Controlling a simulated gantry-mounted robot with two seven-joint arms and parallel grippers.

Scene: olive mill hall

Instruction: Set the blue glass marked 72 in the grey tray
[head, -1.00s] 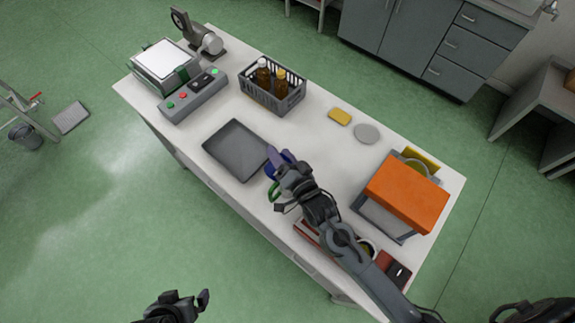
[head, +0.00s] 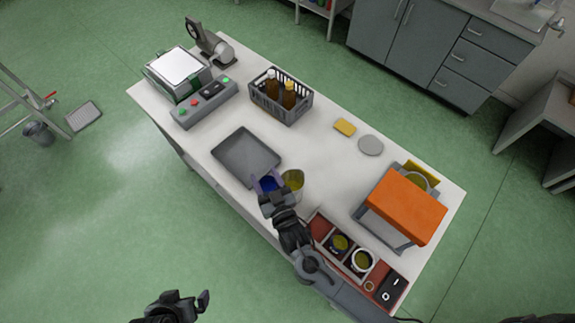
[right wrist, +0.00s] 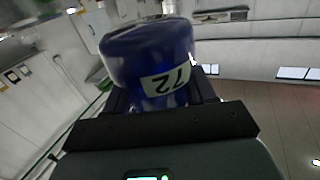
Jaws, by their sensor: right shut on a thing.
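The blue glass marked 72 (right wrist: 150,62) is held in my right gripper, its white label showing upside down in the right wrist view. In the head view the blue glass (head: 268,184) shows between the fingertips of my right gripper (head: 267,187), which is shut on it. They are just off the near right corner of the grey tray (head: 232,168). The tray lies flat on the white table and looks empty. I cannot tell the glass's height above the table. My left gripper (head: 187,297) is empty and open, low at the left, off the table.
A yellowish glass (head: 293,179) stands right beside my right gripper. A red rack (head: 320,229) with several openings holds glasses near the front edge. A grey crate (head: 297,108) with bottles, a button box (head: 206,105) and an orange-topped box (head: 407,207) stand around the table.

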